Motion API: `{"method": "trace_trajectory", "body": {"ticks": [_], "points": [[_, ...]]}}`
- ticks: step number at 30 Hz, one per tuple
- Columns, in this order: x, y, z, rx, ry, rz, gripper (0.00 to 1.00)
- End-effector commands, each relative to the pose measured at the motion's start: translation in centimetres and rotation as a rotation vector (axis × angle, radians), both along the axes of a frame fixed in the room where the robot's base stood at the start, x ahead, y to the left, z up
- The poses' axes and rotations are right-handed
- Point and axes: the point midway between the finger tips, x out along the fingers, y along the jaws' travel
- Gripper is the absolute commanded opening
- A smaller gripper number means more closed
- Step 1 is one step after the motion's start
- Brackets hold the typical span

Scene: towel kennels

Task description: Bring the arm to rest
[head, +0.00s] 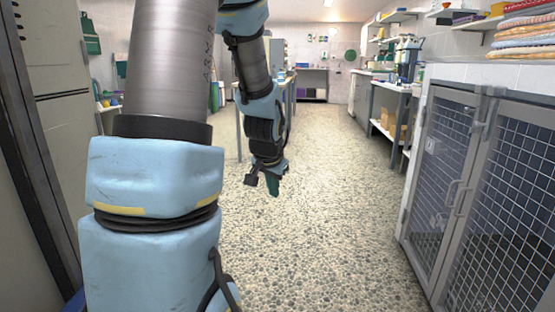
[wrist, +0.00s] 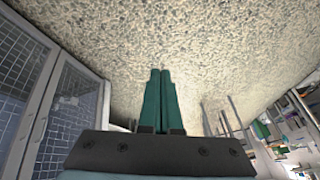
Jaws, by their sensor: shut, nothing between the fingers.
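My arm stands up in the left half of the head view, in blue and grey. Its forearm hangs down in the middle of the picture, and my gripper (head: 273,187) points at the floor, well above it or in front of it. In the wrist view my gripper (wrist: 160,72) shows two green fingers side by side and closed together. Nothing shows between them. The fingers touch no object in either view.
Wire-mesh kennels (head: 500,190) stand at the right, with folded towels (head: 525,35) on a shelf above. The pebbled floor (head: 320,240) is clear in the middle. A table (head: 240,120) stands behind my forearm. A tall pale cabinet (head: 60,60) is at the left.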

Motion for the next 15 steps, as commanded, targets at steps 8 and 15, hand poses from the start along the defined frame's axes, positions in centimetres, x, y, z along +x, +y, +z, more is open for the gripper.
{"method": "trace_trajectory", "body": {"ticks": [8,15], "points": [[-12.4,5.0,-1.0,-0.067,0.277,0.355,0.00],[-15.8,5.7,2.6,-0.084,0.354,0.449,0.00]]}}
